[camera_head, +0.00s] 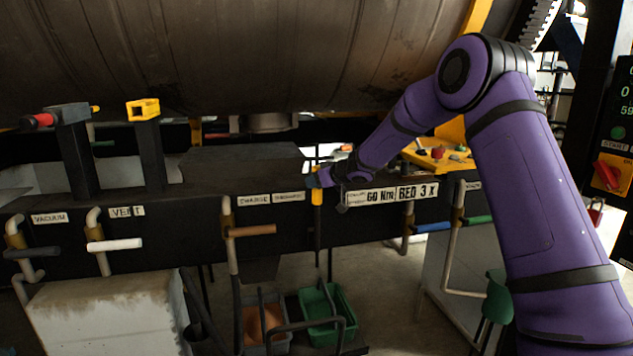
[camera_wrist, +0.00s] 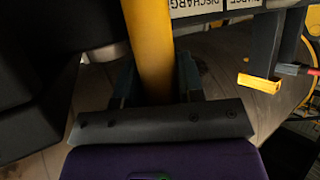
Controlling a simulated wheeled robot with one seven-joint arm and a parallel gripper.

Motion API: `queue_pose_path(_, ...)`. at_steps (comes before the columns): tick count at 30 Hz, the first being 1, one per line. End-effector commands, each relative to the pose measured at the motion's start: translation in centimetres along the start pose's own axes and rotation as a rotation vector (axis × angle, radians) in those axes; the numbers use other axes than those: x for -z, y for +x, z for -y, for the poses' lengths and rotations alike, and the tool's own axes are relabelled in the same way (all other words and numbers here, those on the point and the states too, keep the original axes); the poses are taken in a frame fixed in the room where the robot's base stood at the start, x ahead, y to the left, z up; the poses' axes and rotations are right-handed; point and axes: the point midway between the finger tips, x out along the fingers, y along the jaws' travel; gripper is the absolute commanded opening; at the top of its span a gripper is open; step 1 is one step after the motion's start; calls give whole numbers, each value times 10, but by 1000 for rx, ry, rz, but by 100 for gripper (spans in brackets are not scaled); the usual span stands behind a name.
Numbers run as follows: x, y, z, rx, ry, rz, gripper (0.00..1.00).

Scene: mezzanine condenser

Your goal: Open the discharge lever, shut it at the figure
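The discharge lever (camera_head: 317,197) stands upright in the head view, a yellow handle on a dark rod at the front of the black rail, beside the charge and discharge labels. My gripper (camera_head: 316,181) is at the upper part of this handle. In the wrist view the yellow handle (camera_wrist: 149,45) passes down between the two dark fingers of my gripper (camera_wrist: 157,84). The fingers lie on both sides of it, but I cannot tell whether they press on it. A sign (camera_head: 391,194) on the rail reads about "60 Nm, BED 3 x".
Vacuum (camera_head: 32,252), white vent (camera_head: 115,245), brown (camera_head: 252,231), blue (camera_head: 432,227) and green (camera_head: 478,219) handles line the rail. Two posts, one yellow-topped (camera_head: 143,109), rise at left. A green bin (camera_head: 337,331) sits below. A control panel (camera_head: 611,160) with a partly cut-off display stands right.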

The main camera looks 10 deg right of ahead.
Motion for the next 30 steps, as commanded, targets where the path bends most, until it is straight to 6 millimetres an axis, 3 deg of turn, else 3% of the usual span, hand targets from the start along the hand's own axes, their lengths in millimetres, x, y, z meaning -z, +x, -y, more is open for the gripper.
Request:
queue_pose_path(1,2,0,-2,-4,2,-4,46)
queue_pose_path(3,2,0,-2,-4,1,-4,59)
queue_pose_path(14,1,-5,-1,-2,0,-2,59)
queue_pose_path(30,1,-93,-2,-4,0,-3,59)
